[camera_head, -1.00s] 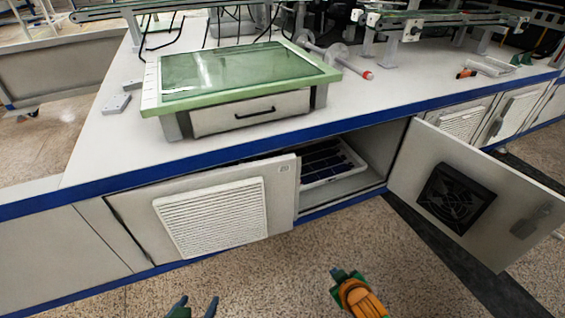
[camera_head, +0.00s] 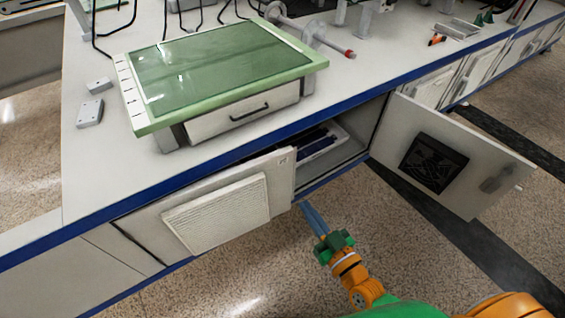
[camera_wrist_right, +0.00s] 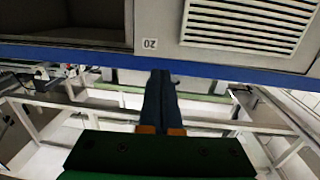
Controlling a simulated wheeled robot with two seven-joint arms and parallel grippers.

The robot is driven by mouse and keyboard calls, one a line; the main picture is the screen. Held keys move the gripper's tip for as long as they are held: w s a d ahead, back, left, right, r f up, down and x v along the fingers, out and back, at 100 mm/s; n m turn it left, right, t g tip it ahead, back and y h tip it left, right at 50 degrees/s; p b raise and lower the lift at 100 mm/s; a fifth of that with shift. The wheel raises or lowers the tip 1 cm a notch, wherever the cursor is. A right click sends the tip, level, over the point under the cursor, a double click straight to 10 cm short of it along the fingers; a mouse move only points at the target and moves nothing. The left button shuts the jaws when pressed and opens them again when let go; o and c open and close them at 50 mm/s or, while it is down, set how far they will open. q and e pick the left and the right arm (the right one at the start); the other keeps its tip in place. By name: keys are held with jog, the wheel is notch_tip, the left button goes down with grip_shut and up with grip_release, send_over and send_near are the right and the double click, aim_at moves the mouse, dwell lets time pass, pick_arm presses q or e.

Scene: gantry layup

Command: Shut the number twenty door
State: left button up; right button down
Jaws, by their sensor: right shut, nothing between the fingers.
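The number twenty door (camera_head: 150,212) is the pale panel with a white louvred vent under the bench, left of the open compartment. It looks slightly ajar, its right edge standing out from the compartment. Its small label sits at the upper right corner; in the wrist view, the label (camera_wrist_right: 149,43) reads 20, upside down. My right gripper (camera_head: 304,204) is shut and empty, its fingertips close to the door's lower right corner; I cannot tell whether they touch. The shut fingers (camera_wrist_right: 160,75) also show in the wrist view. My left gripper is out of view.
A second door (camera_head: 481,158) with a black fan stands wide open at right. A dark-celled panel (camera_head: 318,143) lies inside the compartment. The bench (camera_head: 85,175) carries a green-framed glass box (camera_head: 150,125). Speckled floor in front is clear.

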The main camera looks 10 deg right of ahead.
jog(key=b, duration=0.3)
send_near(278, 160)
jog(key=w, duration=0.2)
jog(key=x, duration=0.2)
jog(key=b+x, duration=0.1)
jog(key=x, duration=0.1)
jog(key=shift+a+f, duration=0.15)
jog(key=shift+a, duration=0.3)
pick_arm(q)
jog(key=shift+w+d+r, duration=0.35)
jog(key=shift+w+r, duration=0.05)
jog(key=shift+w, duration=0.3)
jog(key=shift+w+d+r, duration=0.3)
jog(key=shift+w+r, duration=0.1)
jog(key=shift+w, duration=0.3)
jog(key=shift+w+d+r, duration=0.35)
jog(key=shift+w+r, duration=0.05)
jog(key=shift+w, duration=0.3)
pick_arm(e)
jog(key=shift+w+a, duration=0.15)
jog(key=shift+w, duration=0.2)
